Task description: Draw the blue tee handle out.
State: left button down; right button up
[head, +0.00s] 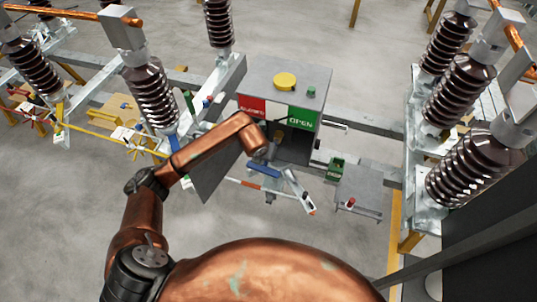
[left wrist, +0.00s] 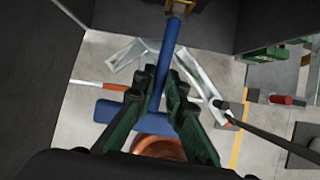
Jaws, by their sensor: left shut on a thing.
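The blue tee handle (left wrist: 168,55) fills the middle of the left wrist view, its stem running up to a brass-coloured fitting (left wrist: 180,6). Its crossbar (left wrist: 118,112) lies at the lower, near end, partly hidden by my fingers. My left gripper (left wrist: 162,80) has green fingers on both sides of the stem and is shut on it. In the head view part of the blue handle (head: 264,171) shows below the grey cabinet, just under the end of my left arm. My left gripper is mostly hidden there. My right gripper is not in view.
The grey cabinet (head: 300,73) carries red and green labels and a yellow knob (head: 285,81). A grey panel (head: 213,172) stands left of its opening. Brown ribbed insulators (head: 151,95) flank both sides. A small platform (head: 359,190) with a red knob sits at right.

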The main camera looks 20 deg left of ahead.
aim_at(263, 170)
pick_arm(q)
jog(key=shift+s, duration=3.05)
